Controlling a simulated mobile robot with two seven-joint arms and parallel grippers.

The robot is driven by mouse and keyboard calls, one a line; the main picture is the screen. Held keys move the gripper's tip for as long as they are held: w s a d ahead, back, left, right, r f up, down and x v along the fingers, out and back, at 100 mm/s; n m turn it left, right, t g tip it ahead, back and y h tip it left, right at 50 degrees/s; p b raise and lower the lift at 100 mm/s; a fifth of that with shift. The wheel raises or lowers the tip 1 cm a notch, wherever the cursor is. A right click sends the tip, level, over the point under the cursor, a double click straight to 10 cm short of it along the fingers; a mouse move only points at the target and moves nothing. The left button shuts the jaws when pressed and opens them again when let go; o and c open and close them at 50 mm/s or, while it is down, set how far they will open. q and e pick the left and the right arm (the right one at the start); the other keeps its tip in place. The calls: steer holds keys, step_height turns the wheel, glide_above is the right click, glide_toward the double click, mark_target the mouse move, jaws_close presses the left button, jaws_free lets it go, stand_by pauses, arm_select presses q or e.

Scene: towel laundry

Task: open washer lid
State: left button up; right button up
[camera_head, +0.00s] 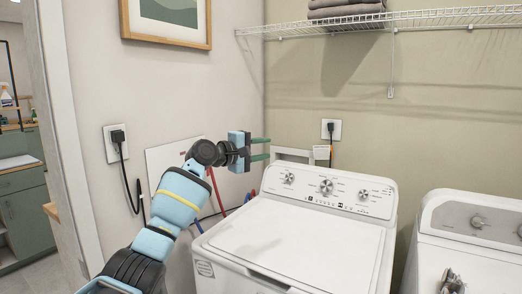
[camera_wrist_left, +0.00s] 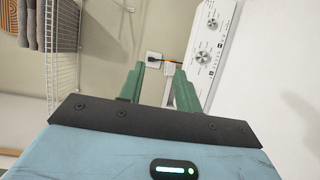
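The white washer (camera_head: 215,265) stands at the lower middle of the head view. Its lid (camera_head: 310,238) lies flat and closed, with a recess at its front edge. The control panel (camera_head: 328,189) with knobs rises behind the lid; part of it also shows in the left wrist view (camera_wrist_left: 208,55). My left gripper (camera_head: 268,149) is above the washer's back left corner, near the wall. Its two green fingers are apart and empty, and it touches no part of the lid. The fingers also show apart in the left wrist view (camera_wrist_left: 158,85). My right gripper is not seen.
A second white machine (camera_head: 475,240) stands to the right, with a small dark metallic item (camera_head: 452,282) on it that I cannot identify. A wire shelf (camera_head: 440,17) with folded grey towels (camera_head: 345,8) hangs above. Red and blue hoses run behind the washer's left side.

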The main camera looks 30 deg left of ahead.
arm_select(q)
steer(key=shift+f, duration=0.1)
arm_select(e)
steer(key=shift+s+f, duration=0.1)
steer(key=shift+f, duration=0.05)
arm_select(q)
steer(key=v, duration=0.7)
steer(key=shift+s, duration=0.4)
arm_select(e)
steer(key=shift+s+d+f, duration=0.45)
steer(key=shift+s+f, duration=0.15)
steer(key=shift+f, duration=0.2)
arm_select(q)
steer(key=shift+a, duration=0.15)
